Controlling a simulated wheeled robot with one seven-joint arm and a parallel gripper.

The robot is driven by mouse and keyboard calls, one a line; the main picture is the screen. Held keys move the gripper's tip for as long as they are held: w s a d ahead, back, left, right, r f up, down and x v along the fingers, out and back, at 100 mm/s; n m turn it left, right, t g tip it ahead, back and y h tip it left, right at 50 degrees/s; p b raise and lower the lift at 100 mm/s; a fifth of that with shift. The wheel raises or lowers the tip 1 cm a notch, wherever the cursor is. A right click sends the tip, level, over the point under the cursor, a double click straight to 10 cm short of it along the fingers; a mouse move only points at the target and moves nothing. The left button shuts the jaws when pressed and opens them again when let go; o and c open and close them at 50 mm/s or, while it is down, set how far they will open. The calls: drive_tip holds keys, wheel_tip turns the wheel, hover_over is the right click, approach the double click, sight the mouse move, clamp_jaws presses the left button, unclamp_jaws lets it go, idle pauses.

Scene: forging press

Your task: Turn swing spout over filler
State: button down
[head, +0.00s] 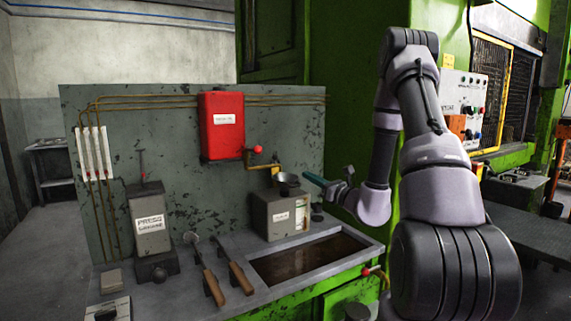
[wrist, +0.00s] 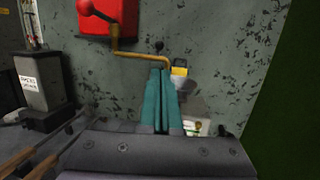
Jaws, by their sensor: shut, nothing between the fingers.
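The brass swing spout (head: 262,166) runs out from below the red tank (head: 222,126) on the grey back panel. Its outlet end hangs at or just above the dark filler cup (head: 287,182) on top of the grey labelled box (head: 284,214). In the wrist view the spout (wrist: 138,55) bends down beside the filler, which is partly hidden. My gripper (head: 309,179) has teal fingers, shut and empty, just right of the filler. In the wrist view the shut fingers (wrist: 158,80) point at the spout's outer end. I cannot tell whether they touch it.
A red-knobbed valve lever (head: 257,149) sits beside the tank. A grey press grease unit (head: 150,222) stands at left. The green press stands behind my arm.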

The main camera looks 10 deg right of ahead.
sight(277, 158)
drive_tip(key=x, duration=1.3)
drive_tip(key=shift+w+a+r, duration=0.15)
drive_tip(key=shift+w+a, duration=0.05)
drive_tip(key=shift+w, duration=0.9)
